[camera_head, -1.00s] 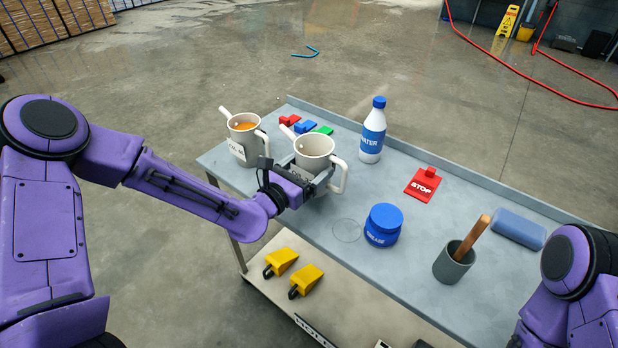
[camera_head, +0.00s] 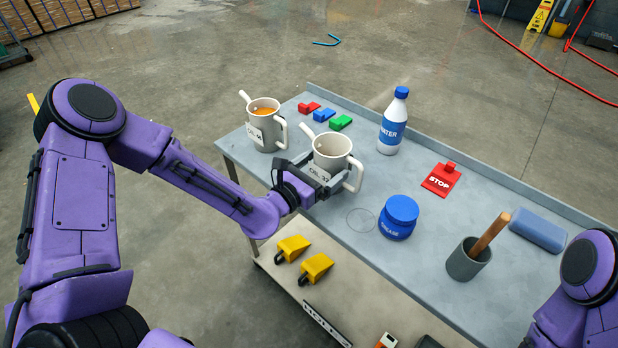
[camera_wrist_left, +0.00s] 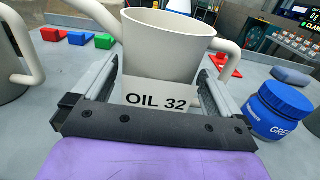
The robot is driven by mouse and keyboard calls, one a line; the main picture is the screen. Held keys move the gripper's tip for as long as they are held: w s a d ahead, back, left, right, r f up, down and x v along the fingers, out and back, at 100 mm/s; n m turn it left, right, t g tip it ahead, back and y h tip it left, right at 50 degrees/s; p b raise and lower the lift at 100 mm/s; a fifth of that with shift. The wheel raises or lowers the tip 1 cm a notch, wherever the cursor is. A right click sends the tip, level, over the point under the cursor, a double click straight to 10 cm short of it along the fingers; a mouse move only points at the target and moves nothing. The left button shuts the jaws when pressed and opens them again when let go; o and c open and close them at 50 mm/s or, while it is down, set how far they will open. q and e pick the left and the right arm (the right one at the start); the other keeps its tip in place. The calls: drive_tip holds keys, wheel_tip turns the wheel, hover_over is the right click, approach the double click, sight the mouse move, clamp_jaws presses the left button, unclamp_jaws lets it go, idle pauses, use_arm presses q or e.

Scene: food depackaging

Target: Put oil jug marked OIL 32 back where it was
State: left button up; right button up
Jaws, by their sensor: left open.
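The white oil jug marked OIL 32 (camera_head: 333,147) is upright at the near left part of the cart top, with its handle to the right. It looks empty from above. My left gripper (camera_head: 325,180) is open, with one finger on each side of the jug's lower body. In the left wrist view the jug (camera_wrist_left: 168,48) stands between the fingers (camera_wrist_left: 160,95), its label facing my palm. Its base is hidden, so I cannot see its contact with the top. My right gripper is out of view; only part of that arm shows.
Another jug (camera_head: 265,130) with orange contents stands to the left. A blue grease jar (camera_head: 398,217) stands right of an empty drawn ring (camera_head: 361,220). A grey cup (camera_head: 467,262) is farther right.

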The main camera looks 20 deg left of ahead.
use_arm(q)
drive_tip(key=v, duration=1.1)
drive_tip(key=f+m+g, duration=0.1)
drive_tip(key=f, duration=0.1)
drive_tip(key=s+f+m+g+y, duration=0.1)
drive_tip(key=f, duration=0.2)
drive_tip(key=s+f+m+g, duration=0.1)
drive_tip(key=f+m, duration=0.1)
drive_tip(key=f, duration=0.1)
drive_tip(key=shift+a+y+b, duration=0.2)
drive_tip(key=shift+y+b, duration=0.1)
drive_tip(key=shift+b, duration=0.1)
drive_tip(key=s+a+f+m+g+y, duration=0.4)
drive_tip(key=s+f+m+g, duration=0.1)
drive_tip(key=s+f+m, duration=0.5)
drive_tip(key=s+a+f+m+g+y, duration=0.4)
drive_tip(key=s+f+m+g, duration=0.1)
drive_tip(key=s+f+m, duration=0.5)
drive_tip(key=shift+s+f+m+g, duration=0.2)
drive_tip(key=shift+s+m+g, duration=0.2)
drive_tip(key=shift+s+m, duration=0.45)
drive_tip(key=shift+s+a+n, duration=0.1)
drive_tip(key=shift+s+n, duration=0.05)
drive_tip(key=shift+n, duration=0.1)
